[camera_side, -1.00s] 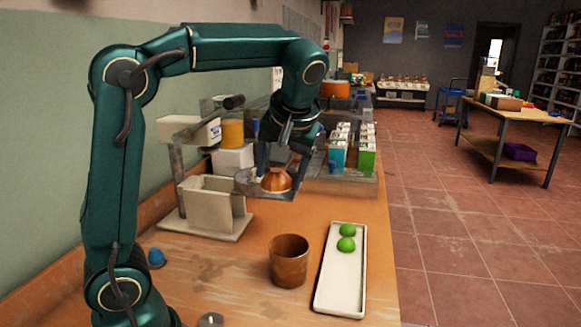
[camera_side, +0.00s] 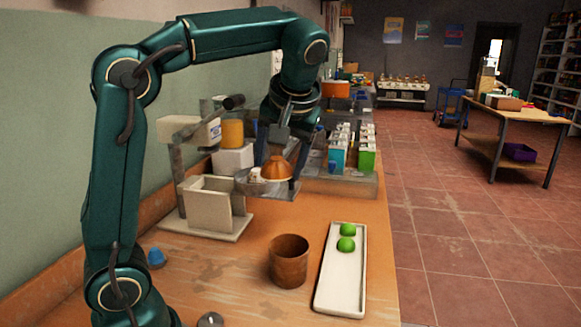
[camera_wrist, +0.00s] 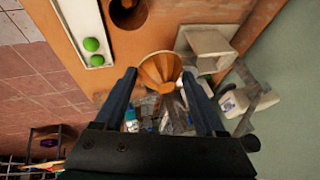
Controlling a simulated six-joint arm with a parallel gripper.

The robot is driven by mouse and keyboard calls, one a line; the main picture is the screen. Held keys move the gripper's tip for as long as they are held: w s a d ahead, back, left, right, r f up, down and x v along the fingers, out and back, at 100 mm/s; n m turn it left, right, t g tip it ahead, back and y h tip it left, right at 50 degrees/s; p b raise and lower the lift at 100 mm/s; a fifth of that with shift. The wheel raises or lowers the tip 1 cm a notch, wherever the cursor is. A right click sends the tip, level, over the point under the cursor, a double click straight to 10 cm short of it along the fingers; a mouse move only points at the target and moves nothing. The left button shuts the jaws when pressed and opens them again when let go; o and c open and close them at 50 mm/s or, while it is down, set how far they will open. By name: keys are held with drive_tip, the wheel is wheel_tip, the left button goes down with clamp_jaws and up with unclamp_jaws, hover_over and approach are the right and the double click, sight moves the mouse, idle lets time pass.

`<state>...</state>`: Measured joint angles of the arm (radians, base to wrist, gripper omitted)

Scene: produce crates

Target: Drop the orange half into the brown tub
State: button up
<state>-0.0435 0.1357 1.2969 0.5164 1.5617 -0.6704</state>
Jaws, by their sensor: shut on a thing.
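The orange half (camera_side: 276,170) is an orange-brown, bowl-like piece held up in the air at the far end of the table in the side view. My gripper (camera_side: 279,174) is shut on it, with a dark finger on either side. In the wrist view the orange half (camera_wrist: 158,72) shows between my fingertips (camera_wrist: 159,73). The brown tub (camera_side: 290,268) stands upright on the table, nearer the side camera than the orange half and apart from it. The tub (camera_wrist: 143,17) is cut off at the top of the wrist view; its inside looks dark.
A long white tray (camera_side: 339,287) with two green round things (camera_side: 346,237) lies right of the tub. A pale box-shaped stand (camera_side: 211,210) is close to my gripper on the left. Cartons (camera_side: 367,154) stand behind. A small blue object (camera_side: 156,257) lies near my base.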

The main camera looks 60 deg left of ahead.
idle(0.4)
wheel_tip(320, 180, down, 11)
drive_tip(key=w+d, duration=0.2)
drive_tip(key=shift+d, duration=0.4)
drive_tip(key=o, duration=1.5)
drive_tip(key=shift+c, duration=0.2)
drive_tip(key=shift+v, duration=2.55)
